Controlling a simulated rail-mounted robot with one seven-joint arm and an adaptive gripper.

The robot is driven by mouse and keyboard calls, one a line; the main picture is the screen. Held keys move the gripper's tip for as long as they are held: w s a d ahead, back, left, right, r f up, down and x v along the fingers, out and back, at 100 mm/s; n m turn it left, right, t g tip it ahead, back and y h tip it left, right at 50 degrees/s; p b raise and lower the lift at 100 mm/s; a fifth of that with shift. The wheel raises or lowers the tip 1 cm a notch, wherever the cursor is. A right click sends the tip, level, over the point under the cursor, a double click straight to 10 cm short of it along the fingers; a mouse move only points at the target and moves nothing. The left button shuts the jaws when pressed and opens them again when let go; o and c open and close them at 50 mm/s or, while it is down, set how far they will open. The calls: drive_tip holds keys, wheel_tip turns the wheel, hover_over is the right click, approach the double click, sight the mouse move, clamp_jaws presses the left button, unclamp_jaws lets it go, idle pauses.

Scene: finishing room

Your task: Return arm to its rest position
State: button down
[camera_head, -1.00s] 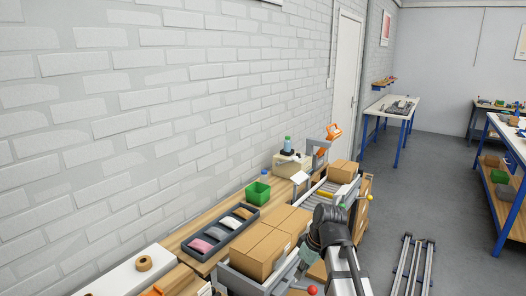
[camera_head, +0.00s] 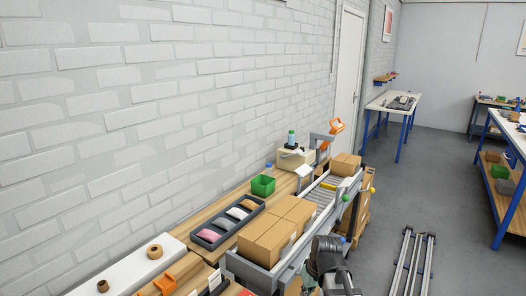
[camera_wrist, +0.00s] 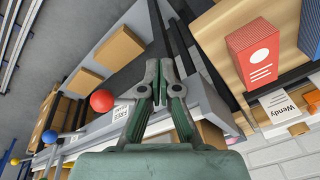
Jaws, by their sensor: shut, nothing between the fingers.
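My gripper (camera_wrist: 160,95) shows in the wrist view with its two green-grey fingers together and nothing between them. It is above a grey-edged conveyor and shelf area, apart from the objects around it. My dark arm (camera_head: 330,262) shows at the bottom edge of the head view, in front of the conveyor; the fingers cannot be made out there.
Cardboard boxes (camera_head: 278,232) stand on the conveyor beside a dark tray (camera_head: 211,238) and a green bin (camera_head: 263,186). In the wrist view, a red ball knob (camera_wrist: 102,100) is left of the fingers and a red box (camera_wrist: 254,52) right.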

drive_tip(key=s+d+f+m+g+h, duration=0.1)
drive_tip(key=s+f+m+g, duration=0.1)
drive_tip(key=s+f, duration=0.8)
drive_tip(key=s+d+f+m+g, duration=0.15)
drive_tip(key=s+f, duration=0.45)
drive_tip(key=f, duration=0.8)
drive_tip(key=s+f+g, duration=0.2)
drive_tip(key=s+f, duration=0.4)
drive_tip(key=s, duration=0.6)
drive_tip(key=s+f+g, duration=0.3)
drive_tip(key=s+f, duration=0.3)
drive_tip(key=s, duration=0.6)
drive_tip(key=shift+d+f+h, duration=0.35)
drive_tip(key=shift+f+h, duration=0.05)
